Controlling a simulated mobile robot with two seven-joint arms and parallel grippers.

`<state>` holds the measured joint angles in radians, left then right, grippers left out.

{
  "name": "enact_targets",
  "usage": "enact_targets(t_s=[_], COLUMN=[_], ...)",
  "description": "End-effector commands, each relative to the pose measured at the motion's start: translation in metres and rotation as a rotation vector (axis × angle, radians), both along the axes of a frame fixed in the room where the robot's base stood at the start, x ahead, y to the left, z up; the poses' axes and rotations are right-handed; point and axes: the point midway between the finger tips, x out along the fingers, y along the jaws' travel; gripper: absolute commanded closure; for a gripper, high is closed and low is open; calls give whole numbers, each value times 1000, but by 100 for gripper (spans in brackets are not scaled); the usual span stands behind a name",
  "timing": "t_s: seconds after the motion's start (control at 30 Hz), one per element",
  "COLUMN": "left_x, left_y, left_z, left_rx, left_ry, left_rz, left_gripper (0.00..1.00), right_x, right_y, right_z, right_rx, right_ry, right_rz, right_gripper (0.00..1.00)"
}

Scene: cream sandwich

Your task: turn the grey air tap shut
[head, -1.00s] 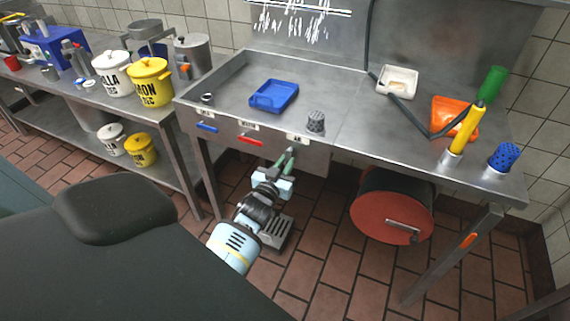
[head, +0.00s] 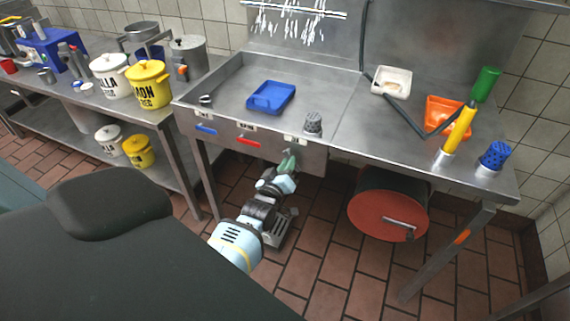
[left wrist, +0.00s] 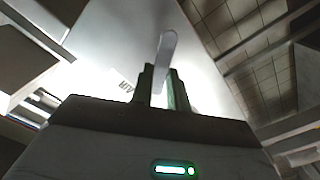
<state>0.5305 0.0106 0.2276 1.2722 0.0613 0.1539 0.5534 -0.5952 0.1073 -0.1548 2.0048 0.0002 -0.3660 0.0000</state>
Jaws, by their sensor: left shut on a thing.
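The grey air tap (left wrist: 167,48) shows in the left wrist view as a pale grey lever against the steel front panel, beside the AIR label (left wrist: 124,86). My left gripper (left wrist: 164,88) is shut on the tap, with its green fingers on either side of the lever. In the head view my left gripper (head: 288,161) is at the front panel of the steel counter, just under the right-hand label (head: 295,140). There the fingers hide the tap. My right gripper is not in view.
A blue tap (head: 205,130) and a red tap (head: 248,141) sit left along the same panel. A red-ended drum (head: 385,210) lies under the counter, right of my arm.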

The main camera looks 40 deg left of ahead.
Motion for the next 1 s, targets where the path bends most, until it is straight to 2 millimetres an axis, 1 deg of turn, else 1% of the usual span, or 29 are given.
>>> enact_targets(t_s=[0.6, 0.8, 1.0], left_x=[2, 2, 2], left_y=[-9, -10, -10], left_z=[10, 13, 16], left_rx=[-565, -719, -831], left_ry=[-133, -171, -196], left_rz=[-1, -1, -1], left_gripper=[100, 100, 100], right_x=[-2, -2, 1], right_y=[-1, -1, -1], right_z=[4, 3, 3], right_rx=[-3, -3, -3], right_ry=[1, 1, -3], right_rz=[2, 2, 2], right_gripper=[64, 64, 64])
